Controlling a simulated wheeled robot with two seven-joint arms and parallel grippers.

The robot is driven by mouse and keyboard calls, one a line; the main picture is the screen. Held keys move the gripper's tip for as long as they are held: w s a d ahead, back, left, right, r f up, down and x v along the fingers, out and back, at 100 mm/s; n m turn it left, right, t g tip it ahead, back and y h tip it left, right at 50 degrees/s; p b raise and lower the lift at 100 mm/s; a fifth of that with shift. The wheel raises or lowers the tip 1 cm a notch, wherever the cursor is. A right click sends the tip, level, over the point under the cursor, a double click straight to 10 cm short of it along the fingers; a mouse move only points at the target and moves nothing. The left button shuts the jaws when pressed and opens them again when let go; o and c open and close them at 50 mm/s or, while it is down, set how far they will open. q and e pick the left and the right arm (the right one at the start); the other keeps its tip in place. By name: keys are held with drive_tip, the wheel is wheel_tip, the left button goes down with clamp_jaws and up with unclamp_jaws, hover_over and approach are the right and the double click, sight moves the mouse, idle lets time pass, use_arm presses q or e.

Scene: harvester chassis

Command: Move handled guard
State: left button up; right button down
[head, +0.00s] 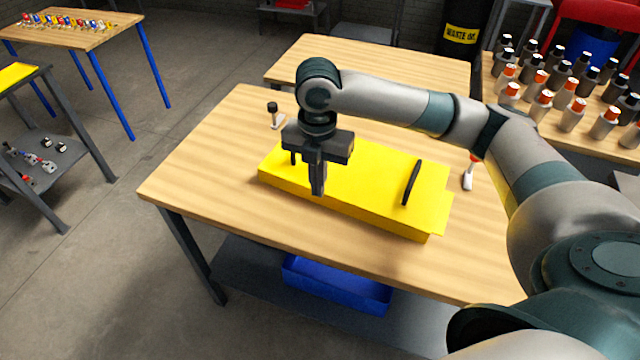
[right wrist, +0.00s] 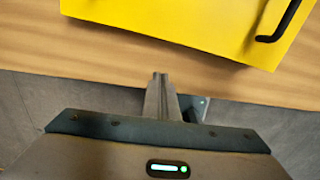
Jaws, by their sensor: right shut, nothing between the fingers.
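The handled guard (head: 350,190) is a long yellow box-like cover lying on the wooden table. It has two black handles: one (head: 411,183) near its right end, and one near its left end, mostly hidden behind my gripper. My right gripper (head: 317,192) points down in front of the guard's left half in the head view. Its fingers are shut and hold nothing. In the right wrist view the shut fingertips (right wrist: 160,78) appear over the table's edge, apart from the guard (right wrist: 200,20), with one black handle (right wrist: 280,22) at upper right. My left gripper is not in view.
The wooden table (head: 200,165) has bare room left of the guard. A blue bin (head: 335,285) sits on the shelf below. Several bottles fill the right-hand table.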

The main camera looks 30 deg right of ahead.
sight(355, 167)
wheel_tip(355, 167, down, 9)
drive_tip(key=shift+d+f+p, duration=0.1)
drive_tip(key=shift+p, duration=0.95)
drive_tip(key=shift+w+d+r+p, duration=0.2)
drive_tip(key=shift+w+d+p, duration=0.25)
drive_tip(key=shift+w+d, duration=0.45)
drive_tip(key=shift+w+d+f, duration=0.1)
drive_tip(key=shift+w+d, duration=0.25)
drive_tip(key=shift+d, duration=0.2)
drive_tip(key=shift+w+d, duration=0.1)
drive_tip(key=w+d, duration=0.5)
drive_tip(key=d, duration=0.2)
drive_tip(key=w+d, duration=0.3)
drive_tip(key=shift+w+d+r+p, duration=0.2)
drive_tip(key=shift+w+r+p, duration=0.1)
drive_tip(key=shift+w+p, duration=0.05)
drive_tip(key=shift+w+d+f, duration=0.1)
drive_tip(key=shift+w+d, duration=0.05)
drive_tip(key=shift+w, duration=0.05)
